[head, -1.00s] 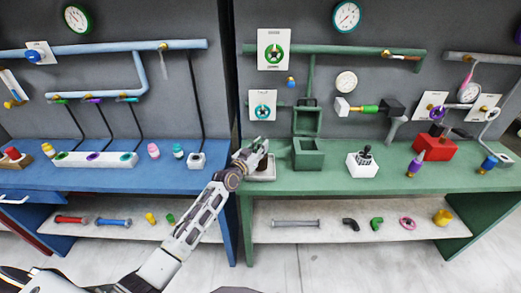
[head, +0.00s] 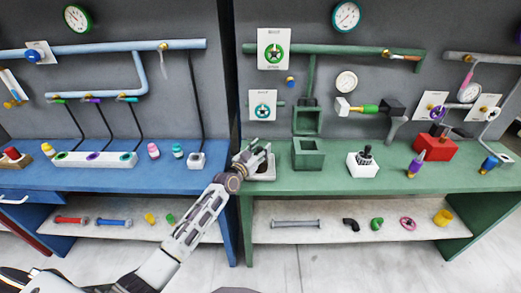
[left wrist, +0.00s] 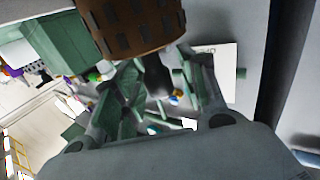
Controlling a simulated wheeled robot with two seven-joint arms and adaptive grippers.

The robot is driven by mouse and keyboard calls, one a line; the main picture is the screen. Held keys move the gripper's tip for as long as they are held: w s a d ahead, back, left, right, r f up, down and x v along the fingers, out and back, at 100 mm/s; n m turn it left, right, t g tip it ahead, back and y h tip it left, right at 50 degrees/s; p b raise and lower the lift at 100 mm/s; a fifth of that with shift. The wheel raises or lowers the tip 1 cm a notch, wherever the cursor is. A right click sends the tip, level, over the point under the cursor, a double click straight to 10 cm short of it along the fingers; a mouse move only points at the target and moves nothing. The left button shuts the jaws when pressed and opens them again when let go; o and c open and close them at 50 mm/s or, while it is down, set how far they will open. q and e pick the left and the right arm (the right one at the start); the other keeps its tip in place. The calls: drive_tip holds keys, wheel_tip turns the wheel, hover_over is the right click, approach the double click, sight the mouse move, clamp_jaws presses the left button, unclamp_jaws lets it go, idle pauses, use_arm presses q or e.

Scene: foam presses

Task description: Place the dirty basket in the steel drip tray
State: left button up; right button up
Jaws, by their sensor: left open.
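The steel drip tray (head: 266,177) is on the left end of the green bench, partly behind my left gripper. My left gripper (head: 252,155) is at the tray's left side, low over the bench. In the left wrist view the dirty basket (left wrist: 132,25) is brown with rows of dark slots, cut off by the top edge. A dark stem-like part (left wrist: 157,75) below it shows between my left gripper's spread fingers (left wrist: 165,90). I cannot tell whether the fingers touch it. In the head view the basket is too small and covered to make out. My right gripper is out of view.
A green open-lidded box (head: 309,155) stands just right of the tray. A white block with a black fitting (head: 363,165) is further right. The blue bench (head: 120,179) with a small white socket (head: 196,161) lies to the left, past a dark gap between the wall panels.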

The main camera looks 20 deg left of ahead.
use_arm(q)
drive_tip(key=shift+r, duration=0.15)
drive_tip(key=v, duration=1.2)
idle(0.7)
